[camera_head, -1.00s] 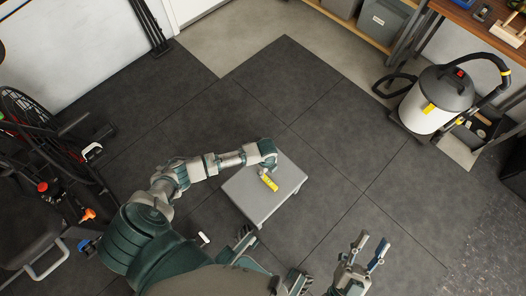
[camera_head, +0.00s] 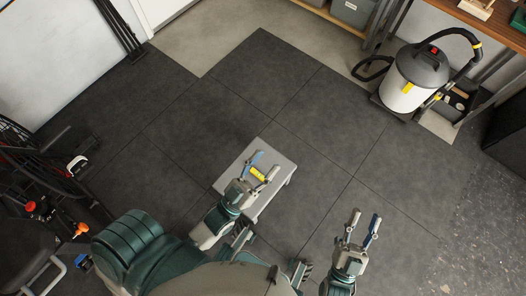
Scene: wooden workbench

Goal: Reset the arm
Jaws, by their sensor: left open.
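My left gripper (camera_head: 262,170) is open, its two fingers spread and pointing up the picture, over the near part of a small grey stool (camera_head: 236,164).
Dark floor tiles (camera_head: 290,120) are clear around the stool. A vacuum cleaner (camera_head: 414,78) stands at the upper right beside a wooden workbench (camera_head: 480,22). A bicycle wheel (camera_head: 30,165) and other gear stand at the left edge.

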